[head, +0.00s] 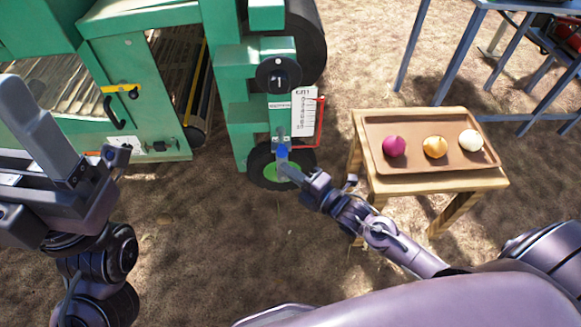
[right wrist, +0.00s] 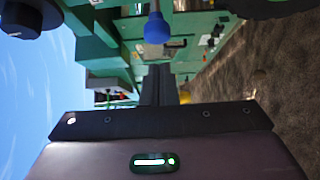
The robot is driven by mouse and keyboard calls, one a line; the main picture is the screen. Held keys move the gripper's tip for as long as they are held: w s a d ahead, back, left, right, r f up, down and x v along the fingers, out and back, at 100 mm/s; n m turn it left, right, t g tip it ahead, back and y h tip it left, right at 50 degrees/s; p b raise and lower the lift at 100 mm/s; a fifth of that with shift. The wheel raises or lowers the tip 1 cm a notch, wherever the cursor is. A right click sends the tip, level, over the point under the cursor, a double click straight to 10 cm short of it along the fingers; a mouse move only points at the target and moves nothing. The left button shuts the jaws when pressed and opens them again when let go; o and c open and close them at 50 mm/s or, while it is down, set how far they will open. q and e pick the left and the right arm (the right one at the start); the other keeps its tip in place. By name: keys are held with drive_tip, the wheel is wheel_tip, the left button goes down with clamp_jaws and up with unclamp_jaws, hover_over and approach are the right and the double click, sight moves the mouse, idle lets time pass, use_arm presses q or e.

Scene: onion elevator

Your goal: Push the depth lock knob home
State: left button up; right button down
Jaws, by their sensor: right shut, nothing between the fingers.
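The depth lock knob (head: 281,151) is a small blue knob low on the green machine's upright, under the white scale card (head: 304,110). In the right wrist view the blue knob (right wrist: 157,30) shows on a pale stem near the top, clear of the fingers in the picture. My right gripper (head: 288,170) is shut and empty, its tips just below the knob in the head view. Whether they touch it is unclear. Its dark fingers (right wrist: 158,85) also show in the right wrist view. My left gripper (head: 38,125) is raised at the far left, away from the knob; its jaw gap is not clear.
A black dial (head: 279,75) sits above the knob, a red bracket (head: 320,120) beside the card. A small wheel (head: 253,165) stands behind my right fingertips. A wooden table (head: 375,187) with a tray (head: 440,163) of three onions is at right. Bare soil lies in front.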

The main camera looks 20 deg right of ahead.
sight(282, 149)
drive_tip(key=shift+w+d, duration=0.2)
drive_tip(key=shift+w, duration=0.45)
drive_tip(key=shift+w+d, duration=0.2)
drive_tip(key=shift+w, duration=0.4)
drive_tip(key=w, duration=0.1)
drive_tip(key=w+d+b, duration=0.1)
drive_tip(key=w, duration=0.1)
drive_tip(key=shift+w+d+r, duration=0.1)
drive_tip(key=shift+w+r, duration=0.05)
drive_tip(key=shift+w, duration=0.05)
